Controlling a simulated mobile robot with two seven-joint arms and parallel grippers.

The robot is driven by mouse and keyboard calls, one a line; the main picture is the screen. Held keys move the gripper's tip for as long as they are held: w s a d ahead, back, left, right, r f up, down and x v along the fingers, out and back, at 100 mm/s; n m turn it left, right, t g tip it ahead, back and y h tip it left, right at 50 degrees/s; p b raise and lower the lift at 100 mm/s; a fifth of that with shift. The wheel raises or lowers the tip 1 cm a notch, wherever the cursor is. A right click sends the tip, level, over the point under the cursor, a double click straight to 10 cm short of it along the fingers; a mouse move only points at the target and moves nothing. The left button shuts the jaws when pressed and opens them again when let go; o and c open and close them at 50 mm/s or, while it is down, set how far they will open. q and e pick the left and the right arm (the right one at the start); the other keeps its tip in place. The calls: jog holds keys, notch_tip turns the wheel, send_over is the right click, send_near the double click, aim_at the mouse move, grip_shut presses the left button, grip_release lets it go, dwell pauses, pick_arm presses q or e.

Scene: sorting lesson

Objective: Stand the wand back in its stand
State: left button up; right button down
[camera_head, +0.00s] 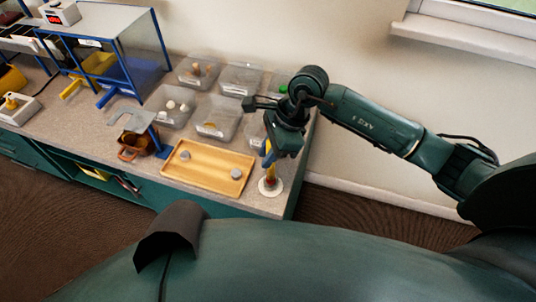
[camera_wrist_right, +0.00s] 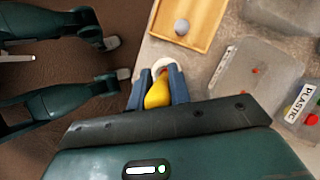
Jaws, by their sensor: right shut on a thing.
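My right gripper (camera_head: 268,154) points down near the right front corner of the counter. The round white stand (camera_head: 270,188) is on the counter right under the wand. I cannot tell whether the wand's lower end touches it. In the right wrist view the wand's yellow part (camera_wrist_right: 157,95) is between the fingers, and the stand (camera_wrist_right: 170,67) shows partly behind it. My left gripper is not in view.
A wooden tray (camera_head: 207,182) with two grey round pieces lies just left of the stand. Several clear bins (camera_head: 215,125) stand behind it. A brown pot (camera_head: 131,154) and a blue-framed case (camera_head: 120,52) are further left. The counter's front edge is close to the stand.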

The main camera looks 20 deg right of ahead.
jog(key=shift+f, duration=0.9)
jog(key=c, duration=1.3)
grip_release()
